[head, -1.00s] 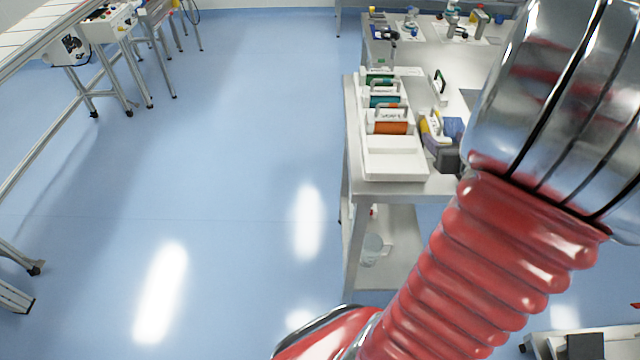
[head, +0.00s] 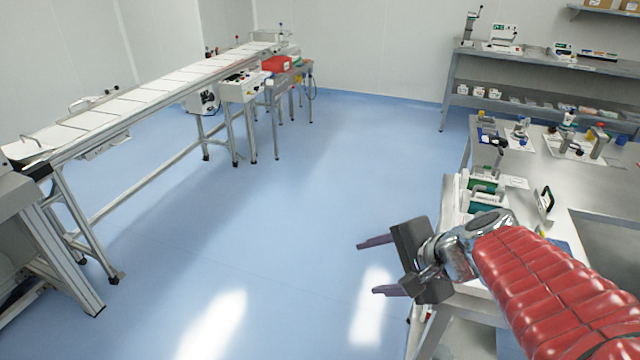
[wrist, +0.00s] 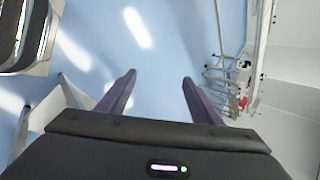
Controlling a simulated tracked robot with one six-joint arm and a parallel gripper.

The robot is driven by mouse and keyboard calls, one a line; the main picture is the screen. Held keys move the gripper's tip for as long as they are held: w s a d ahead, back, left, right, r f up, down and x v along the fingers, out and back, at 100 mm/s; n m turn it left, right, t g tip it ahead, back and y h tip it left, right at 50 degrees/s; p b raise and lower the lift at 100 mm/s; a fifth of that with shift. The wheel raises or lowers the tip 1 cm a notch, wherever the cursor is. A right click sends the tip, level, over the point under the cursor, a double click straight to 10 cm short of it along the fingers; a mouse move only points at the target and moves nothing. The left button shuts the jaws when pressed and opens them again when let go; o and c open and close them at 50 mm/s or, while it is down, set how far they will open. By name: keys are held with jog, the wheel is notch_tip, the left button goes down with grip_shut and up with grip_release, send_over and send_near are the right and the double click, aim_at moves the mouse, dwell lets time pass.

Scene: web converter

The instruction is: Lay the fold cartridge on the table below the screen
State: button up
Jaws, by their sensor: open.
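My gripper (head: 378,267) is in the middle of the head view, over the blue floor, left of the steel table (head: 560,200). Its two dark fingers are apart with nothing between them; in the wrist view the gripper (wrist: 158,77) also has only floor between its fingers. A cartridge with a green part (head: 484,186) stands in the rack on the table's left edge, beyond my gripper. I cannot tell which cartridge is the fold cartridge, and I cannot make out the screen.
A long conveyor (head: 145,92) runs along the left, with a red bin (head: 276,63) near its far end. Shelving (head: 540,62) is at the back right. The floor between conveyor and table is clear.

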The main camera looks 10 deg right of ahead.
jog(key=s+a+r+n+h, duration=0.1)
jog(key=s+n+h, duration=0.1)
jog(key=s+n, duration=0.2)
jog(key=s+a+r+n+g+h, duration=0.1)
jog(key=s+n, duration=0.3)
jog(key=n, duration=0.6)
jog(key=shift+s+a+r+g+h, duration=0.35)
jog(key=shift+a+h, duration=0.25)
jog(key=shift+a, duration=0.2)
jog(key=shift+r, duration=0.1)
jog(key=shift+c, duration=0.4)
jog(key=w+d+r+m+t, duration=0.1)
jog(key=w+d, duration=0.5)
jog(key=d, duration=0.4)
jog(key=w+d+m+t, duration=0.1)
jog(key=w+d, duration=0.5)
jog(key=d, duration=0.4)
jog(key=s+d+f+m+h, duration=0.1)
jog(key=s+d+m+h, duration=0.1)
jog(key=d, duration=1)
jog(key=s+d+f+m+h, duration=0.1)
jog(key=s+d+h, duration=0.1)
jog(key=d, duration=1.1)
jog(key=shift+s+d+f+m+h, duration=0.15)
jog(key=shift+s+f+m+h, duration=0.2)
jog(key=shift+s+m, duration=0.1)
